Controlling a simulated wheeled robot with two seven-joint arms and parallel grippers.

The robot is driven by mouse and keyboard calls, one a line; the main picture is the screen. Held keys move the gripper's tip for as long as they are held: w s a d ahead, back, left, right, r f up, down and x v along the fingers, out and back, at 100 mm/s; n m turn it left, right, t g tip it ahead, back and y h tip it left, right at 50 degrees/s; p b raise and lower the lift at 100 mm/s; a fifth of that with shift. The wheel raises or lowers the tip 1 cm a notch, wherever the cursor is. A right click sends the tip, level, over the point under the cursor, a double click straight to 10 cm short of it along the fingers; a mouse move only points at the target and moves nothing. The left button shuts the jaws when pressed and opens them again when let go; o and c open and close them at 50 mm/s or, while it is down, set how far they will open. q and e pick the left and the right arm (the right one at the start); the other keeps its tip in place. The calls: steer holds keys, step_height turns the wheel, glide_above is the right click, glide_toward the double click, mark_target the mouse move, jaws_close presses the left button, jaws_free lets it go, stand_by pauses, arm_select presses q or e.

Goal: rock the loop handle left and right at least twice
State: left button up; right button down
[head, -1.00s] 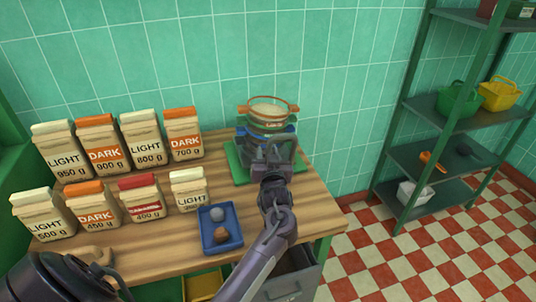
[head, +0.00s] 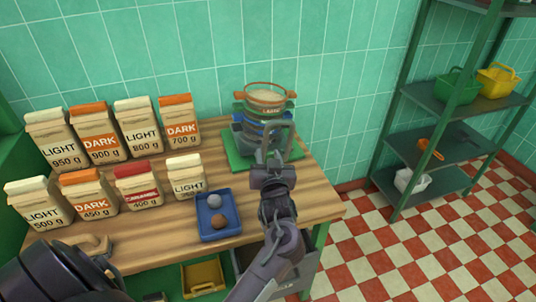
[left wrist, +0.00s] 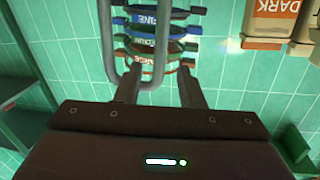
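A sieve stack (head: 266,98) with an orange top sieve over blue and green bands stands at the back of the table. In the left wrist view its bands (left wrist: 148,22) show upside down. The grey loop handle (head: 291,138) stands at the front of the stack; its bar also shows in the left wrist view (left wrist: 160,38). My left gripper (head: 275,160) is in front of the stack. In the left wrist view its fingers (left wrist: 160,80) are apart, one on each side of one bar, with gaps seeming to remain. Finger contact is unclear. My right gripper is out of view.
The stack stands on a green base (head: 236,150). Several paper bags (head: 85,195) fill the table's left side. A blue tray (head: 207,232) holds two balls near the front edge. Shelves (head: 440,145) stand at the right; the tiled wall is close behind.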

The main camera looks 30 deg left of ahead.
mark_target(266, 142)
arm_select(q)
steer(key=shift+t, duration=0.3)
steer(key=p+x, duration=0.1)
steer(key=x, duration=0.3)
steer(key=p+x, duration=0.1)
steer(key=x, duration=0.3)
steer(key=shift+f, duration=0.25)
steer(key=shift+s, duration=0.1)
jaws_close()
